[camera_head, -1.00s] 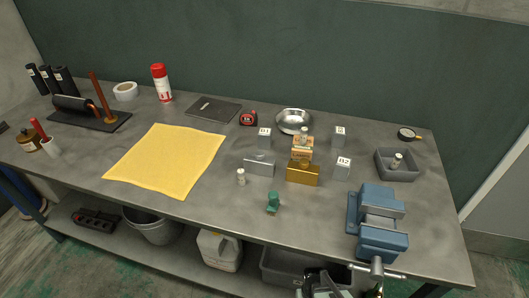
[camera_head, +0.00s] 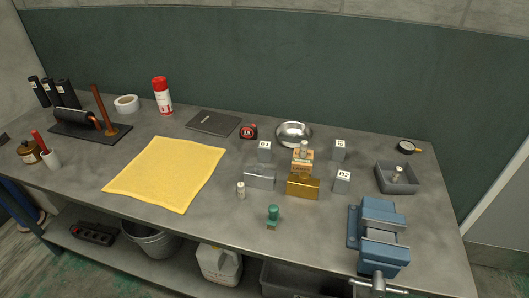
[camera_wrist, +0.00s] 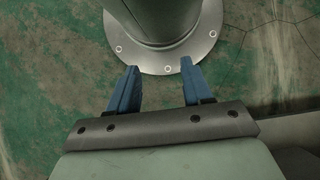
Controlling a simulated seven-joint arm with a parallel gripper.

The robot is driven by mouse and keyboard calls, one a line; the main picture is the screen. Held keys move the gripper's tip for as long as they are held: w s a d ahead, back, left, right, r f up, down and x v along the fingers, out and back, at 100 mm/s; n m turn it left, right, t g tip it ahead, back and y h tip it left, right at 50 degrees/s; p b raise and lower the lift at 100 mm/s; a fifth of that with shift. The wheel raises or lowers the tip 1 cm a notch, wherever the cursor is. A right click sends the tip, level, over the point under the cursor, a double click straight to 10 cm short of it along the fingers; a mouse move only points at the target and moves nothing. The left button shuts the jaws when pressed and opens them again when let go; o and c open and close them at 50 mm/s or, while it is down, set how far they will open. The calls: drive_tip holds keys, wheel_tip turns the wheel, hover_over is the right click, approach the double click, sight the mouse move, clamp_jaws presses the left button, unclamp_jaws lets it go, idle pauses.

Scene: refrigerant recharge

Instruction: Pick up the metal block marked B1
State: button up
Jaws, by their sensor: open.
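The block marked B1 (camera_head: 264,152) is a small upright grey metal block with a white label on top. It stands on the workbench, just behind a wider silver block (camera_head: 259,176). A similar block marked B2 (camera_head: 342,181) stands to the right, and another labelled grey block (camera_head: 339,150), its marking unclear, stands behind that. My gripper (camera_wrist: 155,85) shows only in the wrist view. Its two blue fingers are apart with nothing between them, pointing toward the floor and a round metal base plate. It is away from B1, which the wrist view does not show.
A brass block (camera_head: 303,186) and an orange-and-white item (camera_head: 302,158) stand right of B1. A small white-capped cylinder (camera_head: 241,190) and a green fitting (camera_head: 273,217) are in front. A blue vise (camera_head: 380,235) is at front right. The yellow cloth (camera_head: 165,172) lies left.

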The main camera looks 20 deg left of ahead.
drive_tip(key=shift+o, duration=0.3)
drive_tip(key=o, duration=0.5)
